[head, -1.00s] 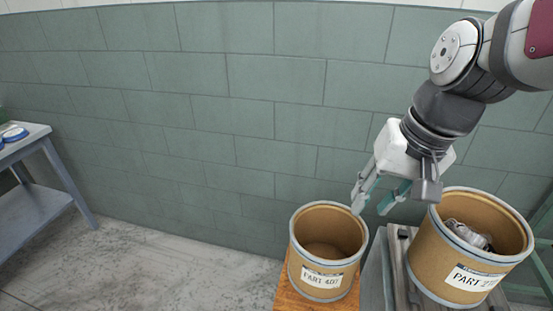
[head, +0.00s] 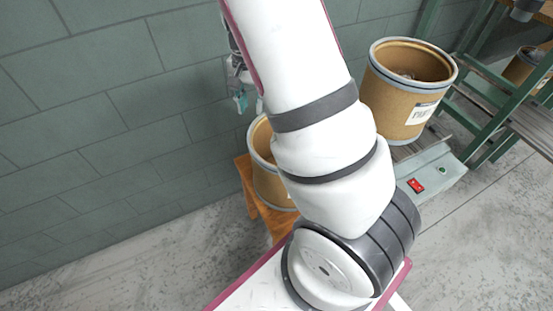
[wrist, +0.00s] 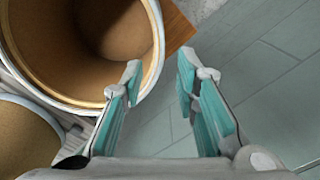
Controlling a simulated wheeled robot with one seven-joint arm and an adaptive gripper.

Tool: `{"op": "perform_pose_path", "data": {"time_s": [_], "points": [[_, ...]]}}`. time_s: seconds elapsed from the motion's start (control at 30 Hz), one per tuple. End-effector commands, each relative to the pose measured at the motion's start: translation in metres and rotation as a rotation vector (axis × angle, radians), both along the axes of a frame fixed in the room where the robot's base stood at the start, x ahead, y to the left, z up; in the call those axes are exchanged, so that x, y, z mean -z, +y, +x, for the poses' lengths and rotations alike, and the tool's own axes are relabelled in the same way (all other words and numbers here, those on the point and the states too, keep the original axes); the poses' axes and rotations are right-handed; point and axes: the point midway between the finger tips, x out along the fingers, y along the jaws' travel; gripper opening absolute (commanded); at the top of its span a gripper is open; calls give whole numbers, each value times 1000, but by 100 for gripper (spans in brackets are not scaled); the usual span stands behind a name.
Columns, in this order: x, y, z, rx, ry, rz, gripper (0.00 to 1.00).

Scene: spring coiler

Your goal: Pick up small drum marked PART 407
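The small brown drum (head: 268,178) stands on an orange-brown wooden stand, with my arm hiding its right side. Its PART 407 label is not visible now. In the wrist view, its open, empty-looking mouth (wrist: 85,45) fills the upper left. My gripper (wrist: 160,68) is open and empty, teal pads apart. Its left finger overlaps the drum's rim in that view, and its right finger is outside the rim; I cannot tell whether they touch. In the head view, my gripper (head: 241,98) is near the wall, above and left of the drum, partly hidden.
A larger labelled drum (head: 392,105) with something inside stands to the right on a grey machine with a red switch (head: 416,186). The wooden stand (head: 249,190) is under the small drum. The green wall (head: 110,90) is close behind. A green frame (head: 478,120) stands at right.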

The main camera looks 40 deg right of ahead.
Motion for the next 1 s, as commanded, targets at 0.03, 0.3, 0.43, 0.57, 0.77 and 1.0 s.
{"op": "perform_pose_path", "data": {"time_s": [0.03, 0.3, 0.43, 0.57, 0.77, 1.0], "points": [[7, -1, 0, 3, 3, -1, 28], [57, -1, -1, 3, 4, 0, 28], [74, 0, -1, 2, 3, 1, 28], [83, 0, -1, 1, 1, 0, 28], [102, 0, -4, 2, 3, 1, 28], [132, 1, -6, 2, 3, 1, 28]]}}
